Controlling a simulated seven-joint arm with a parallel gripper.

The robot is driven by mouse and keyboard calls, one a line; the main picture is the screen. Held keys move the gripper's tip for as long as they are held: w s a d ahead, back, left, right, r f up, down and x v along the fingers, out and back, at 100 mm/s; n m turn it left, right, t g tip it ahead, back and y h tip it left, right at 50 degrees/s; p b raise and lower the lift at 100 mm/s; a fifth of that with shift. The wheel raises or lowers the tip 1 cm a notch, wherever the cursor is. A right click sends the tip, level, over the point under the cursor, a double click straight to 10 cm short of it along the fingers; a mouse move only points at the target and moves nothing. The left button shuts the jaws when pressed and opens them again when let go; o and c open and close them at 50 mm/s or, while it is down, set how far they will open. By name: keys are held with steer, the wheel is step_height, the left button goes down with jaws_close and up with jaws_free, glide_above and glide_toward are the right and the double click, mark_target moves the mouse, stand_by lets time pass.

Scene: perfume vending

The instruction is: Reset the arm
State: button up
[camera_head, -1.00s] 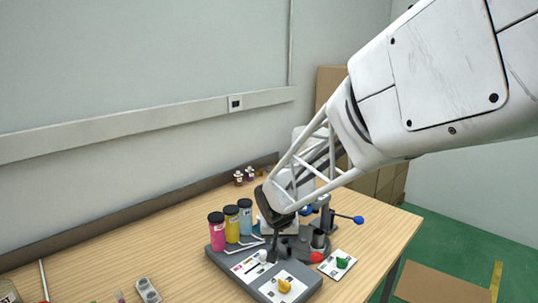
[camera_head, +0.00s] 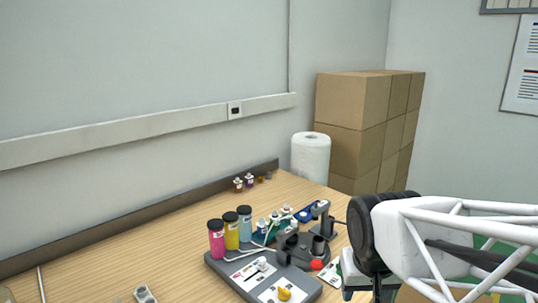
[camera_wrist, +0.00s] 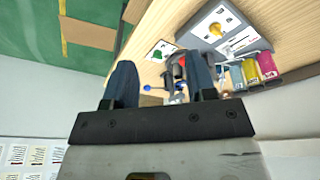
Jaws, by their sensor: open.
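My gripper (camera_wrist: 160,82) shows in the wrist view with its two dark fingers apart and nothing between them. In the head view my arm's end is at the lower right, beyond the right side of the table, and its fingertips are not clear there. The wooden table (camera_head: 120,255) carries a grey dispensing station (camera_head: 232,272) with pink (camera_head: 216,240), yellow (camera_head: 231,232) and blue (camera_head: 245,224) bottles on its back edge. A yellow knob (camera_head: 284,294) and a white knob (camera_head: 262,264) sit on the station. My gripper is apart from all of these.
A dark press-like device (camera_head: 320,222) with a red button (camera_head: 317,265) stands right of the station. Small bottles (camera_head: 244,183) and a white paper roll (camera_head: 310,156) are at the back. Cardboard boxes (camera_head: 350,110) are stacked behind the table. The table's left part is mostly clear.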

steer(key=s+d, duration=0.1)
steer(key=s, duration=0.5)
steer(key=shift+s+d, duration=0.2)
steer(key=shift+s, duration=0.05)
steer(key=shift+o, duration=0.2)
stand_by(2.5)
